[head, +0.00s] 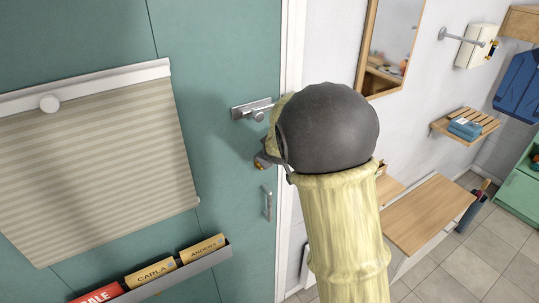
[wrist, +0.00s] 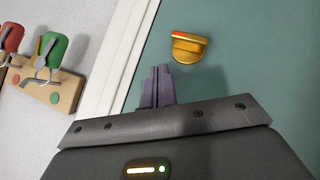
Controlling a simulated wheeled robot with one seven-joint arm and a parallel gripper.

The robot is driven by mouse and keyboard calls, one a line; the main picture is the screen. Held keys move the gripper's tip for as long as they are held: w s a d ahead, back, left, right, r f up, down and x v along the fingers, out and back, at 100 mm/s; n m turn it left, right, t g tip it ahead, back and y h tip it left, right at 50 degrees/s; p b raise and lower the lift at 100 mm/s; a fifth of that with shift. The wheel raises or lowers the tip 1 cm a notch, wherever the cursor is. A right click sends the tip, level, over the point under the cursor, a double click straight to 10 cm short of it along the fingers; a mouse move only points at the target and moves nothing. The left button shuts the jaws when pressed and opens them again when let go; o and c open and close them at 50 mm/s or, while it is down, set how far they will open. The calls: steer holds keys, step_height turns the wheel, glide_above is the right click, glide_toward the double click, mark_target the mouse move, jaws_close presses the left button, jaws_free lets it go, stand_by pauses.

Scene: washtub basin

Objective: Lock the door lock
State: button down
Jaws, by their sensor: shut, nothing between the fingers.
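The door lock (wrist: 188,48) is a round gold turn-knob on the green door (wrist: 255,75). In the wrist view its raised grip lies roughly crosswise, with a small red mark at its upper left. My gripper (wrist: 160,72) is shut and empty, its dark fingers together just below and left of the knob. A gap shows between the fingertips and the knob in this view; the depth is hard to judge. In the head view my arm covers much of the area around the gripper, below the door handle (head: 254,110).
A white door frame (wrist: 118,60) runs left of the lock in the wrist view. A wooden rack (wrist: 45,88) with red and green hanging items is on the wall beyond it. A pull handle (head: 267,203) sits lower on the door. A bench (head: 428,212) stands at right.

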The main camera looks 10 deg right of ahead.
steer(key=s+d+r+b, duration=0.2)
steer(key=s+d+r, duration=0.1)
steer(key=s+r, duration=0.3)
step_height(320, 180, up, 2)
steer(key=shift+s, duration=0.2)
steer(key=s+d+f+m+g, duration=0.1)
steer(key=s+f+m+g, duration=0.2)
steer(key=s+f, duration=0.5)
steer(key=s+d+f+m+g+b, duration=0.1)
steer(key=s+f+m+g, duration=0.3)
steer(key=s+f, duration=0.5)
steer(key=s, duration=0.6)
steer(key=shift+s+d+f+g, duration=0.25)
steer(key=shift+d+g, duration=0.05)
steer(key=shift+d, duration=0.1)
